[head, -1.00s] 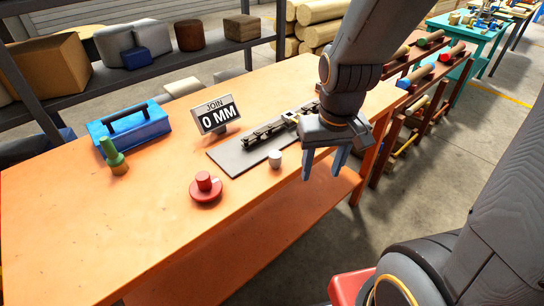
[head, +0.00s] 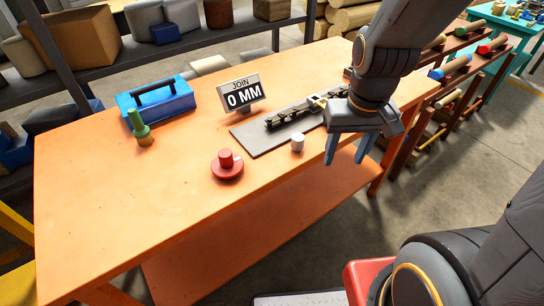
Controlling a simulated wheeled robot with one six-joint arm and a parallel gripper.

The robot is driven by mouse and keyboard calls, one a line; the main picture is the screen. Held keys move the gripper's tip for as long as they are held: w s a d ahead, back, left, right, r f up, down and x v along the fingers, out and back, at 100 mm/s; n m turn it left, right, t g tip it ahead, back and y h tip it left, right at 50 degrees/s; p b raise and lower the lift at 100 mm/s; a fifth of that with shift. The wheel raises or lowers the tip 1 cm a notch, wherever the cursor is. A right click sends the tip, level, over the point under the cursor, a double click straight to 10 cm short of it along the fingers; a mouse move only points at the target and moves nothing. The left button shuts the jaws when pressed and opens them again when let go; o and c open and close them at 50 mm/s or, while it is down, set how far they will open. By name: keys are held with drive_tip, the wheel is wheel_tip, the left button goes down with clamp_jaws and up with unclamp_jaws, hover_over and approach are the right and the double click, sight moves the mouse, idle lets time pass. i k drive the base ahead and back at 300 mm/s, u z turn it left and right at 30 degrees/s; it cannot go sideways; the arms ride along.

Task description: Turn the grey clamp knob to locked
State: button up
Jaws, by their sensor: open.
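The grey clamp knob (head: 297,143) is a small, pale, upright cylinder at the front edge of the grey plate (head: 257,143) on the orange table. A dark clamp bar (head: 292,117) with a brass-coloured block (head: 318,101) lies along the plate behind it. The knob's locked or unlocked marking is too small to read. My gripper (head: 346,162) hangs to the right of the knob, by the table's front edge, with its two blue fingers apart and nothing between them. It does not touch the knob. My arm hides the right end of the plate.
A red knob on a round base (head: 227,165) stands left of the plate. A sign reading "JOIN 0 MM" (head: 240,93) stands behind it. A blue toolbox (head: 157,103) and a green-topped tool (head: 139,127) are farther left. The orange table's (head: 110,205) front left is clear.

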sight(298, 141)
drive_tip(key=u, duration=2.3)
drive_tip(key=k, duration=1.15)
drive_tip(key=z, duration=1.2)
drive_tip(key=i, duration=0.5)
drive_tip(key=z, duration=0.05)
